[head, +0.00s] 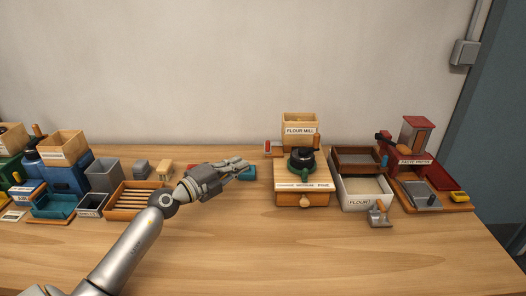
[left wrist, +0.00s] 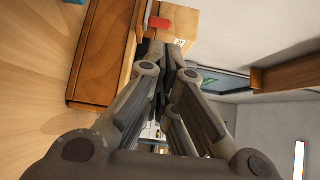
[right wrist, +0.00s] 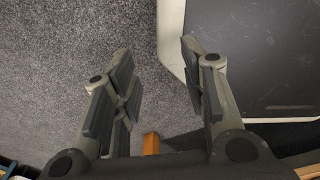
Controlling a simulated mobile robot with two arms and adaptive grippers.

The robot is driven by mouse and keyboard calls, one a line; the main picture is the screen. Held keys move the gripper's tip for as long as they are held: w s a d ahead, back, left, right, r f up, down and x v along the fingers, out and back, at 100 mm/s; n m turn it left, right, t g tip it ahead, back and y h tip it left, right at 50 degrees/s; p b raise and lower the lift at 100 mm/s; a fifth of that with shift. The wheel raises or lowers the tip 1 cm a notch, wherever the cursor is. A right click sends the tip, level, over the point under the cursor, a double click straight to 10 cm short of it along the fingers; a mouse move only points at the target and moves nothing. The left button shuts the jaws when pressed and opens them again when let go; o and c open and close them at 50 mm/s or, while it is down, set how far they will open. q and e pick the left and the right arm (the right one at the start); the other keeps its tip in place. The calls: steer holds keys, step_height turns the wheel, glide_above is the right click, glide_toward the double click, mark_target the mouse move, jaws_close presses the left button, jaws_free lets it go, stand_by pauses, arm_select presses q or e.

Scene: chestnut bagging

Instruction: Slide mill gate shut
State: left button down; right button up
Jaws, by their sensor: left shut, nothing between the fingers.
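The flour mill (head: 301,184) stands right of centre on the table in the head view, with a pale wooden hopper (head: 299,122) on top. A small red tab (head: 267,146) sticks out at the mill's left side below the hopper; it also shows red in the left wrist view (left wrist: 160,22). Whether the gate is open or shut I cannot tell. My left gripper (head: 245,163) is shut and empty, left of the mill and apart from the tab; its fingers (left wrist: 172,48) point towards the mill. My right gripper (right wrist: 155,50) is open and empty over the floor.
A teal block (head: 247,173) lies beneath my left fingertips. A slatted wooden tray (head: 128,207) and several bins are to the left. A white flour tray (head: 362,204) and the paste press (head: 415,157) stand to the right. The table's front is clear.

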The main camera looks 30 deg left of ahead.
arm_select(q)
steer(key=x, duration=1)
steer(key=shift+w, duration=0.25)
arm_select(e)
steer(key=shift+w+a, duration=0.55)
steer(key=shift+w, duration=0.2)
arm_select(q)
steer(key=shift+d+f, duration=0.1)
arm_select(e)
steer(key=shift+s+d+r, duration=0.1)
steer(key=shift+s+d, duration=0.05)
steer(key=shift+d, duration=0.05)
arm_select(q)
steer(key=d+p, duration=0.1)
steer(key=w+d+p, duration=0.1)
steer(key=p, duration=0.1)
steer(key=shift+w+d, duration=0.25)
steer(key=shift+d, duration=0.1)
arm_select(e)
step_height(320, 180, up, 3)
steer(key=shift+d+f, duration=0.1)
steer(key=shift+f, duration=0.05)
